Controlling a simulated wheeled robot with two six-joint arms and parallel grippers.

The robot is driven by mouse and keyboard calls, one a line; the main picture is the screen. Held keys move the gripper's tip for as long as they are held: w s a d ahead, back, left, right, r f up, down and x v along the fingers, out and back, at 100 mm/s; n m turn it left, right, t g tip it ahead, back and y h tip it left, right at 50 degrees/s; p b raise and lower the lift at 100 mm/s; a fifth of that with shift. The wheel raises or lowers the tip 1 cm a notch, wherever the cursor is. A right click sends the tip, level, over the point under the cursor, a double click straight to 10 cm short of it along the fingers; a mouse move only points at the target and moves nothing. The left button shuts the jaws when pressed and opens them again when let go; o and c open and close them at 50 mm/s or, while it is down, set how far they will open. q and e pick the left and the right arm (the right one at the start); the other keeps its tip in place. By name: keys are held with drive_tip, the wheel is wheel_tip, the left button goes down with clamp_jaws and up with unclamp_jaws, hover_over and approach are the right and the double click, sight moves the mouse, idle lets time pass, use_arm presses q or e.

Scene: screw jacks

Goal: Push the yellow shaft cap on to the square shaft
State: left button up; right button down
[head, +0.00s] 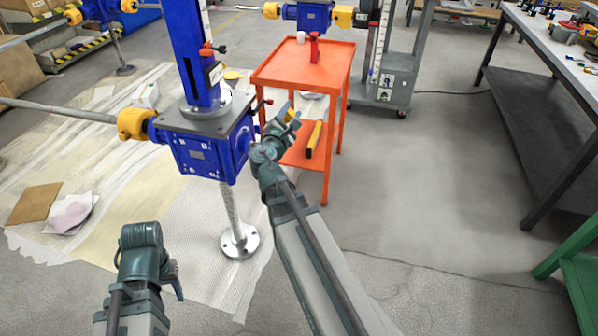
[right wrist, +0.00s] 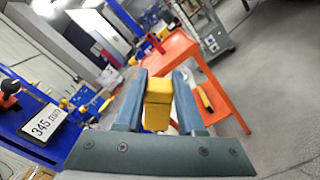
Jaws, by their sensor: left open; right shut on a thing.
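The yellow shaft cap (right wrist: 158,103) is a small block between the fingers of my right gripper (right wrist: 158,88) in the right wrist view. In the head view, my right gripper (head: 286,121) is shut on it, to the right of the blue gearbox (head: 198,155) and apart from its body. A little of the cap (head: 290,115) shows there. I cannot make out the square shaft; the gearbox's right side is partly behind my right wrist. My left gripper (head: 173,278) is open and low at the lower left, well below and in front of the gearbox, its fingers barely visible.
An orange trolley (head: 290,80) stands just behind the right gripper, with a red tool (head: 314,47) on top and a yellow item (head: 313,139) below. A blue column (head: 190,50) rises from the gearbox. Grey floor is clear at right, before the dark workbench (head: 550,110).

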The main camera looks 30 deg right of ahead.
drive_tip(key=w+d+f+m+b, duration=0.1)
drive_tip(key=f+m+b, duration=0.3)
drive_tip(key=f+b, duration=0.4)
drive_tip(key=w+d+f+m+b, duration=0.1)
drive_tip(key=d+f+m+b, duration=0.2)
drive_tip(key=f+b, duration=0.6)
wheel_tip(320, 180, down, 2)
drive_tip(key=shift+w+d+f+m, duration=0.2)
drive_tip(key=shift+w+m, duration=0.15)
drive_tip(key=shift+m, duration=0.65)
drive_tip(key=shift+s+a, duration=0.1)
drive_tip(key=shift+w+a, duration=0.95)
drive_tip(key=shift+w, duration=0.2)
drive_tip(key=shift+w+a, duration=0.9)
drive_tip(key=shift+w, duration=0.2)
drive_tip(key=shift+w+a, duration=1.7)
drive_tip(key=shift+w, duration=0.3)
drive_tip(key=shift+c, duration=2.2)
unclamp_jaws()
drive_tip(key=v, duration=1.4)
